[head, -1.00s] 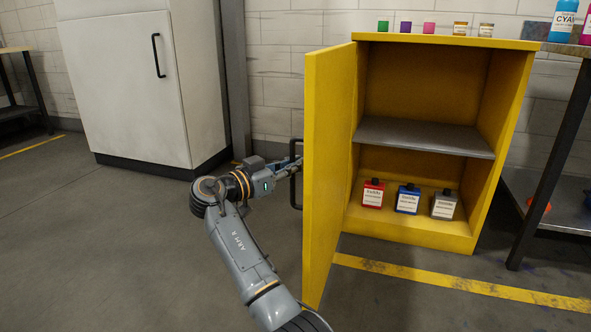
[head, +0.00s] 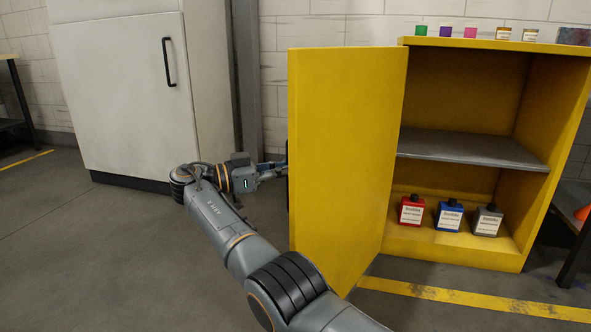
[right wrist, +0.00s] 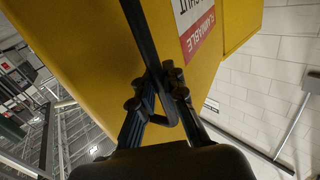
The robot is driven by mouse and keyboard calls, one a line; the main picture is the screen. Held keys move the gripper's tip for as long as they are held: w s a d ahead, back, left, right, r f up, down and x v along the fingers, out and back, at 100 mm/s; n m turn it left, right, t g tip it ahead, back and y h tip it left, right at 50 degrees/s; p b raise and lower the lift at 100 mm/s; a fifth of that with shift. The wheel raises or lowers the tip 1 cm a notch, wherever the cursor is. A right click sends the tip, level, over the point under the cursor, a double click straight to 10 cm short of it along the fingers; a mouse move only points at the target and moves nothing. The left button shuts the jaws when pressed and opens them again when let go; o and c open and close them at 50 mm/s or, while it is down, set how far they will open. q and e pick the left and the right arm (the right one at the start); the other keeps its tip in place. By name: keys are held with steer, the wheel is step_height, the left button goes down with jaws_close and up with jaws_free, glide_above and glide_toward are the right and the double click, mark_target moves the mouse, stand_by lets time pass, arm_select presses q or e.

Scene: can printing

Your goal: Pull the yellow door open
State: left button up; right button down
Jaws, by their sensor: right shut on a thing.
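The yellow door (head: 345,150) of the yellow cabinet (head: 490,255) stands wide open, swung out from the cabinet's left side with its inner face towards me. Its outer face (right wrist: 95,40) fills much of the right wrist view, with a "flammable" label. My right gripper (head: 274,166) is at the door's free edge, on its outer side. In the right wrist view, my right gripper (right wrist: 157,95) is shut on the long black door handle (right wrist: 141,30). In the head view the door mostly hides the handle. My left gripper is not in view.
Red (head: 411,211), blue (head: 449,215) and grey (head: 487,220) bottles stand on the cabinet floor below a grey shelf (head: 470,148). Small jars stand on top. A white cabinet (head: 125,90) is at the back left. The floor (head: 90,260) at left is clear.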

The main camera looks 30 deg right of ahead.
steer(key=shift+w+a+f, duration=0.15)
steer(key=shift+w+a, duration=0.15)
